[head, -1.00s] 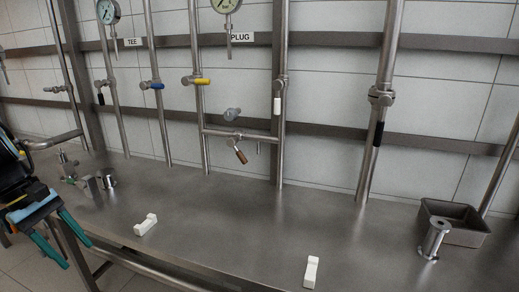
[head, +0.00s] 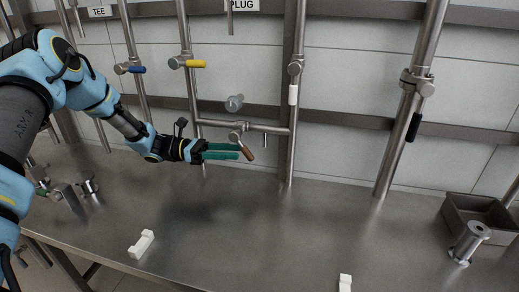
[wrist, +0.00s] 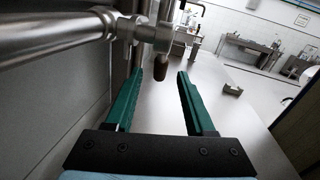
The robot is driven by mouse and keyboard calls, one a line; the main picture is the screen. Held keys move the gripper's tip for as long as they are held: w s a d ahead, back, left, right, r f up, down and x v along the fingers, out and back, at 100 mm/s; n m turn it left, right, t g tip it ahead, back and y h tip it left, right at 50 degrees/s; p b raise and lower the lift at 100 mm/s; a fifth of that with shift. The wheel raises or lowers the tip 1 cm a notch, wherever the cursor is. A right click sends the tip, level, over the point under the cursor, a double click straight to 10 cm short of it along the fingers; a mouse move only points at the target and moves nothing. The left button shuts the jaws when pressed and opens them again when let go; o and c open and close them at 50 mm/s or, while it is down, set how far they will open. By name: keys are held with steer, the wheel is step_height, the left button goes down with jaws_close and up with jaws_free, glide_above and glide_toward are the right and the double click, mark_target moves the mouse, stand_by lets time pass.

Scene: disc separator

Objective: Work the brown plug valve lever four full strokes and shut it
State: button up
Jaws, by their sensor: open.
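The brown plug valve lever (head: 247,152) hangs down and to the right from its valve body (head: 237,134), on the short horizontal pipe below the PLUG label (head: 244,5). My gripper (head: 239,150) reaches in from the left with its teal fingers pointing at the lever. In the wrist view my gripper (wrist: 173,72) is open and empty.
Other levers are blue (head: 138,70), yellow (head: 195,63), white (head: 293,94) and black (head: 414,127). White blocks (head: 141,244) lie on the steel bench (head: 260,235). A grey tray (head: 470,204) and a metal spool (head: 469,240) stand at right. The bench middle is clear.

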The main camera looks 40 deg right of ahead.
steer(key=p+x, duration=0.2)
steer(key=x, duration=0.6)
jaws_close()
stand_by(1.3)
